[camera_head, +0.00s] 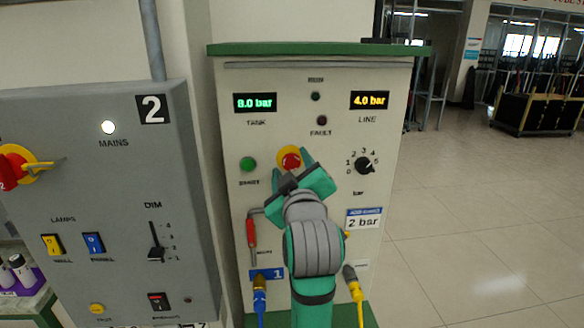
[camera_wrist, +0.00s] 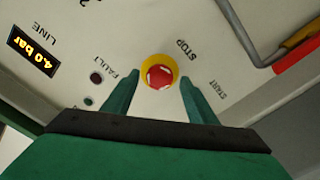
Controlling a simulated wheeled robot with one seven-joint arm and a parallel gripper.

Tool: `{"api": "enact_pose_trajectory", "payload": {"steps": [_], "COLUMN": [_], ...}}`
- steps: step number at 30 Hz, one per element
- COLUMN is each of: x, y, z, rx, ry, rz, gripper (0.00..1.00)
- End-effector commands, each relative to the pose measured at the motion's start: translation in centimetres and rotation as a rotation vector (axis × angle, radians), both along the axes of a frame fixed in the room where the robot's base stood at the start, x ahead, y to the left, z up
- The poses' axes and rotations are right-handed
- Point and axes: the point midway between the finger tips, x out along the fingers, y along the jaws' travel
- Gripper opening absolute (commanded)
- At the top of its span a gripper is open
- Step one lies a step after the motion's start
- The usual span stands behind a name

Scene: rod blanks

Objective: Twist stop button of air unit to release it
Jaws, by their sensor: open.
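The air unit (camera_head: 231,130) is a pale cabinet with a green top. Its red stop button (camera_head: 289,158) on a yellow ring sits in the middle of the panel, partly covered from below by my gripper (camera_head: 302,166). In the wrist view the stop button (camera_wrist: 160,75) lies between and slightly beyond the tips of my gripper (camera_wrist: 160,86). The two green fingers are apart, one on each side of the button, with visible gaps. I cannot tell how far the fingertips are from the panel.
A green start button (camera_head: 248,164) is left of the stop button, with a red-handled lever (camera_head: 251,233) below it. A black pressure knob (camera_head: 365,166) is at right. A grey panel (camera_head: 100,190) stands at left. Open floor (camera_head: 480,220) lies at right.

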Motion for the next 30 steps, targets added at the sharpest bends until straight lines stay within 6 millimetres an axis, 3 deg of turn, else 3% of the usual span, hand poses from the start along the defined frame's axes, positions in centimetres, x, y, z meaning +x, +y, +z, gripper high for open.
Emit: {"api": "enact_pose_trajectory", "payload": {"steps": [2, 7, 19, 30], "x": [0.00, 0.00, 0.03, 0.05], "y": [-0.09, -0.19, -0.41, -0.29], "z": [-0.01, -0.03, -0.10, -0.16], "rx": [0.000, 0.000, 0.059, 0.320], "ry": [0.000, 0.000, 0.014, 0.068], "rz": [-0.001, -0.003, -0.005, -0.004], "gripper": [0.52, 0.12, 0.11, 0.11]}}
